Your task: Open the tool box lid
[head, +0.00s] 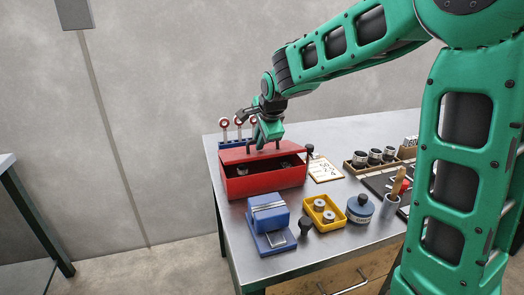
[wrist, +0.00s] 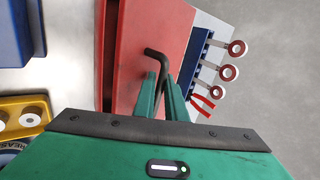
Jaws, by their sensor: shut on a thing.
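The red tool box (head: 265,183) stands at the left end of the metal table. Its red lid (head: 236,154) is partly raised at the back, and part of the dark inside shows above the front wall with small items in it. The lid also fills the middle of the wrist view (wrist: 145,30). My gripper (head: 264,141) is over the lid, its green fingers (wrist: 158,85) shut on the black lid handle (wrist: 155,53). The fingers hide part of the handle.
A blue rack with red-ringed tools (head: 238,131) stands close behind the box. A card with numbers (head: 326,172) lies to the right.

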